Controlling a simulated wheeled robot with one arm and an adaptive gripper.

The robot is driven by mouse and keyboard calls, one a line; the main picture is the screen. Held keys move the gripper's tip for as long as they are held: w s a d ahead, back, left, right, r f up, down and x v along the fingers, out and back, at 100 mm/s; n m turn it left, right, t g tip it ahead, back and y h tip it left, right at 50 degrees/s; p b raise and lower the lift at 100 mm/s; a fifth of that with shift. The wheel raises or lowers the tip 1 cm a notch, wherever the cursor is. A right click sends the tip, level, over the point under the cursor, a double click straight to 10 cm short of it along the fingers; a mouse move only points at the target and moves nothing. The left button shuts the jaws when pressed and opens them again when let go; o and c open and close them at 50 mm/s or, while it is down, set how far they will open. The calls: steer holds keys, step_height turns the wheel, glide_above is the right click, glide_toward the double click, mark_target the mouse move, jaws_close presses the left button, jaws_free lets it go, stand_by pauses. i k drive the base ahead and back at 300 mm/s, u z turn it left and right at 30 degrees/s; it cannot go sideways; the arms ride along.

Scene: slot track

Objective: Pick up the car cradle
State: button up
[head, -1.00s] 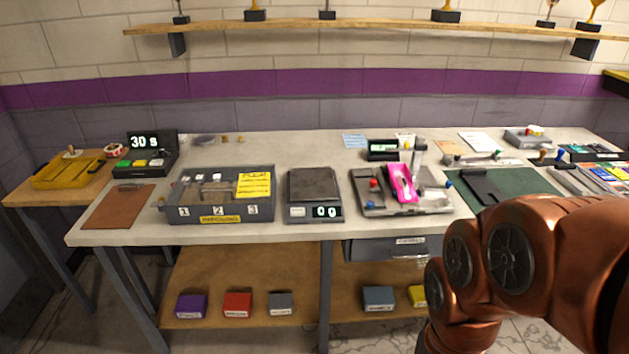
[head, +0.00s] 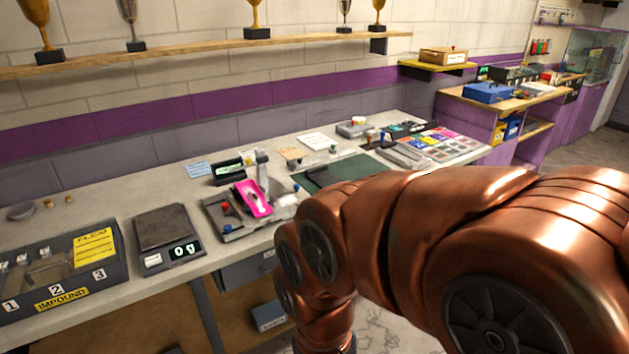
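I cannot tell for certain which thing is the car cradle. A pink car-shaped piece (head: 253,198) rests tilted on a grey fixture (head: 228,237) with red and blue knobs, at the middle of the workbench. A dark flat piece (head: 320,171) lies on the green mat (head: 350,174) to its right. My copper arm crosses the lower right in front of the bench and covers part of the mat. My gripper is out of view, below the bottom edge.
A scale (head: 168,238) reading 0 and a grey impound box (head: 92,277) with numbered slots stand left on the workbench (head: 110,215). Stamps and coloured cards (head: 440,145) lie at the right. A trophy shelf (head: 200,53) hangs above. Another bench (head: 500,103) stands at far right.

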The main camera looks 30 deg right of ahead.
mark_target(320, 175)
steer(key=z, duration=2.35)
steer(key=i, duration=4.25)
steer(key=u, duration=4.4)
